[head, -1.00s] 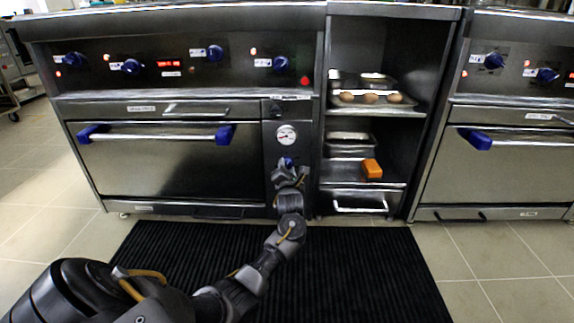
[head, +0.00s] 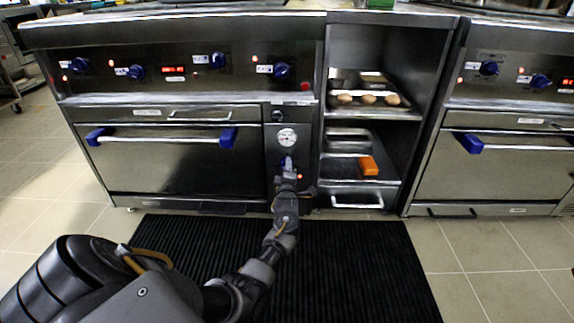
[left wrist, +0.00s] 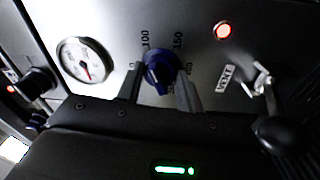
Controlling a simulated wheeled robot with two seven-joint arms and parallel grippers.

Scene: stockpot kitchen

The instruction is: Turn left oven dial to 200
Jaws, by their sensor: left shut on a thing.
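The left oven dial is a blue knob (head: 287,162) low on the narrow panel right of the left oven door. In the left wrist view the blue dial (left wrist: 158,68) sits between the two fingers of my left gripper (left wrist: 160,88). The fingers are shut on its sides. The marks 100 and 150 show above the dial; lower marks are partly hidden by the knob and fingers. I cannot read the exact setting. In the head view my left gripper (head: 286,172) is at the dial and partly covers it. My right gripper is not in view.
A round gauge (left wrist: 84,60) sits left of the dial. A lit red lamp (left wrist: 223,30) and a VENT label (left wrist: 226,79) with a toggle (left wrist: 263,82) are to its right. The oven handle (head: 160,139), an orange block (head: 368,166) and a black mat (head: 350,260) are nearby.

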